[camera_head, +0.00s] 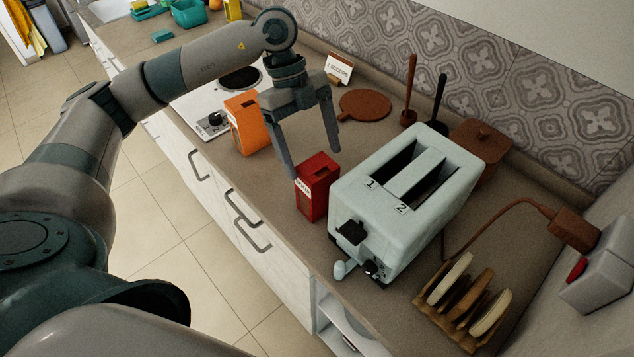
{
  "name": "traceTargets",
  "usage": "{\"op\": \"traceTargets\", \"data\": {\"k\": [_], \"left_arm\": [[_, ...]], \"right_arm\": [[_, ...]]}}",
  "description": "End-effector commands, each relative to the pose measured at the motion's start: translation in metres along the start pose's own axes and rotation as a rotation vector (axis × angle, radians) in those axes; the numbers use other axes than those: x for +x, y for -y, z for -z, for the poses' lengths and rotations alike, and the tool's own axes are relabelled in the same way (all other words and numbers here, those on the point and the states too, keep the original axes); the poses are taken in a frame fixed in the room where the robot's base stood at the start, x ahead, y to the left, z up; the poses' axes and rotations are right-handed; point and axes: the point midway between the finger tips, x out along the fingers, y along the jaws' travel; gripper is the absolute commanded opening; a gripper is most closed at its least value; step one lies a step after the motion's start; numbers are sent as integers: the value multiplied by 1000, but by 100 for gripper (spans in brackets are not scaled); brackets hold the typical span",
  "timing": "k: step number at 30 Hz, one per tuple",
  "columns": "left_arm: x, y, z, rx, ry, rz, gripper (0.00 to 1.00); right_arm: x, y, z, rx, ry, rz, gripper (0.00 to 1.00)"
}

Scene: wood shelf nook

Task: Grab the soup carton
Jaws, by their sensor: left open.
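A small red carton (318,188) with a white label on its front stands upright on the brown counter, left of the toaster; it looks like the soup carton, though the label is too small to read surely. My left gripper (311,161) is open and empty, pointing down with its two fingers spread just above and behind the red carton's top. Whether a fingertip touches the carton, I cannot tell. My right gripper is not in view.
A pale green two-slot toaster (405,195) stands close right of the red carton. An orange carton (243,122) stands to the left, beside a white hob (205,112). A toast rack (464,305) is at the front right. A round brown board (365,104) lies behind.

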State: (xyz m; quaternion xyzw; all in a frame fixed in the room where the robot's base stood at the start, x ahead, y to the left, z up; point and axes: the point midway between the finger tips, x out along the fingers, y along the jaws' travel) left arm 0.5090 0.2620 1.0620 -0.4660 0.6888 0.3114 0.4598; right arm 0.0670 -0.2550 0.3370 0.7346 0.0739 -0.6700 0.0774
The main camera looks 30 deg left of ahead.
Motion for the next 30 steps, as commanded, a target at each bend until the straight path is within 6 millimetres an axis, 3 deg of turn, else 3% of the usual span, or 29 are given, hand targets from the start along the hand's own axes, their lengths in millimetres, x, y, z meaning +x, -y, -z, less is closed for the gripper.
{"op": "traceTargets", "data": {"k": [9,23,30], "left_arm": [[43,0,1,0,0,0,80],[50,0,0,0,0,0,80],[65,-5,2,-1,-1,-4,80]], "right_arm": [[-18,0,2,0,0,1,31],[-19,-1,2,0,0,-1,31],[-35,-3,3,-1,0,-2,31]]}}
